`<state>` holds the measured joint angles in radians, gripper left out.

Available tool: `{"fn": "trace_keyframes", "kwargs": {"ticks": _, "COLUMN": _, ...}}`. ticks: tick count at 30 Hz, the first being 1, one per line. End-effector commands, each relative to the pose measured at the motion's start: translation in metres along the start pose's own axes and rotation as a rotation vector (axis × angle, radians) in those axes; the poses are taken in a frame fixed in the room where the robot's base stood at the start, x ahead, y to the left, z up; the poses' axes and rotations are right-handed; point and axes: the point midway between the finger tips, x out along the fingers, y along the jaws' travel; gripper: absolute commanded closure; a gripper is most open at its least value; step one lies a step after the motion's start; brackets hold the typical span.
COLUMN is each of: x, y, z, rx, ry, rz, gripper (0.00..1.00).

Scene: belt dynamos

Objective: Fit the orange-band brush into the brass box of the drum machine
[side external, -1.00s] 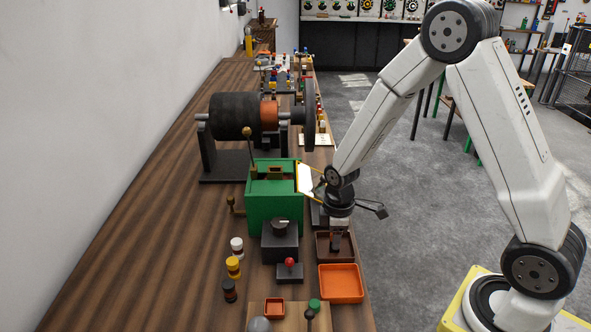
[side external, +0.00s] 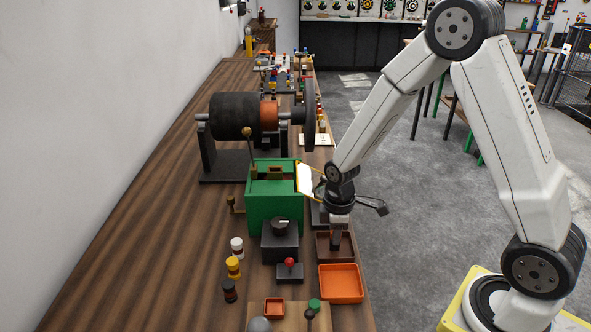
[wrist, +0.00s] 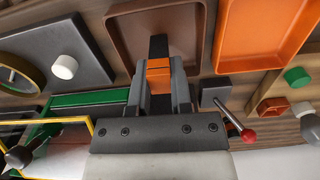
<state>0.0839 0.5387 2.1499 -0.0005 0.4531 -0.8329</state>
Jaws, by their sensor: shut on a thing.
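The orange-band brush (wrist: 158,66) is a dark block with an orange band, gripped between the fingers of my gripper (wrist: 160,92) in the wrist view. In the side external view my gripper (side external: 337,238) points down over the brown tray (side external: 349,247), which also shows in the wrist view (wrist: 120,40). Whether the brush clears the tray floor is hard to tell. The drum machine has a black drum (side external: 232,116) with a copper collar (side external: 269,115). A green housing (side external: 262,213) stands in front, with a small brass box (side external: 275,172) in its top, left of my gripper.
An orange tray (side external: 341,284) lies just in front of the brown tray. A black knob box (side external: 279,242) and a red-tipped switch (side external: 289,270) stand left of the trays. A brass lever (side external: 249,143) rises from the housing.

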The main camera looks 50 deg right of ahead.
Motion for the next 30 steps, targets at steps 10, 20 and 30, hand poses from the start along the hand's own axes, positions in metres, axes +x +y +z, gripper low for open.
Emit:
{"fn": "trace_keyframes", "kwargs": {"ticks": 10, "x": -0.015, "y": 0.0, "z": 0.0, "rx": 0.0, "ry": 0.001, "rz": 0.001, "gripper": 1.0}}
{"fn": "trace_keyframes", "kwargs": {"ticks": 20, "x": -0.029, "y": 0.0, "z": 0.0, "rx": 0.0, "ry": 0.002, "rz": 0.002, "gripper": 1.0}}
{"fn": "trace_keyframes", "kwargs": {"ticks": 30, "x": -0.038, "y": 0.0, "z": 0.0, "rx": 0.0, "ry": 0.001, "rz": 0.001, "gripper": 1.0}}
